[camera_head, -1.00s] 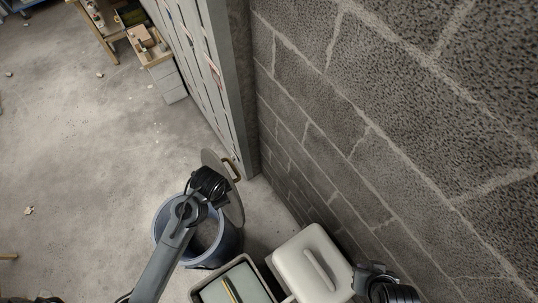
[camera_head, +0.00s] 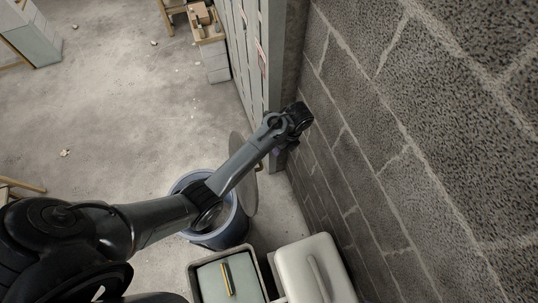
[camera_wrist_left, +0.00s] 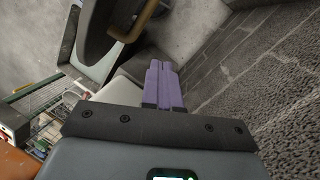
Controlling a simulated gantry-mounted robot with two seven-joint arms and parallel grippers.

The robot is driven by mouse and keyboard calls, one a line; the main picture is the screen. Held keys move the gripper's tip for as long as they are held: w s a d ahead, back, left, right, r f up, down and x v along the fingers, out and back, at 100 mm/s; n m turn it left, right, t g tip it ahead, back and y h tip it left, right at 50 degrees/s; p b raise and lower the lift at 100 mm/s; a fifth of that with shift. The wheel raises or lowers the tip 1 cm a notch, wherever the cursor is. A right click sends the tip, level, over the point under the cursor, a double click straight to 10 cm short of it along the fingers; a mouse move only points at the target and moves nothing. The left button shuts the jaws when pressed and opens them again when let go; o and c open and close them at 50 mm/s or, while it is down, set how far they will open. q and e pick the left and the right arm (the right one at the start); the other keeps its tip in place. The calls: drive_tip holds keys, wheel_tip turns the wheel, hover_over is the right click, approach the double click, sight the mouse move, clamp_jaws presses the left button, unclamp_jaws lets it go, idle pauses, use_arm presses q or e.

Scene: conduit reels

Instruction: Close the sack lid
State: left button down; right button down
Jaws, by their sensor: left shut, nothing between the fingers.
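The lid (camera_head: 247,188) is a round grey disc with a brass handle (camera_head: 259,167). It stands raised at the right side of the round blue-grey bin (camera_head: 233,232), whose mouth is partly hidden by my arm. My left gripper (camera_head: 279,158) is beyond the lid, between it and the block wall, pointing down and small in the head view. In the left wrist view its purple fingers (camera_wrist_left: 160,67) are shut and empty, close to the brass handle (camera_wrist_left: 138,22); I cannot tell whether they touch it. My right gripper is not in view.
A block wall (camera_head: 400,170) runs along the right, close to my left gripper. The floor (camera_head: 110,110) at left is mostly clear.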

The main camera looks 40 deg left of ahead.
use_arm(q)
drive_tip(key=w+r+m+g, duration=0.1)
drive_tip(key=w+r+m, duration=0.1)
drive_tip(key=w+m, duration=0.2)
drive_tip(key=s+a+f+m+p, duration=0.1)
drive_tip(key=s+a+f+p, duration=0.2)
drive_tip(key=s+f, duration=0.3)
drive_tip(key=shift+a+f, duration=0.35)
drive_tip(key=shift+f, duration=0.6)
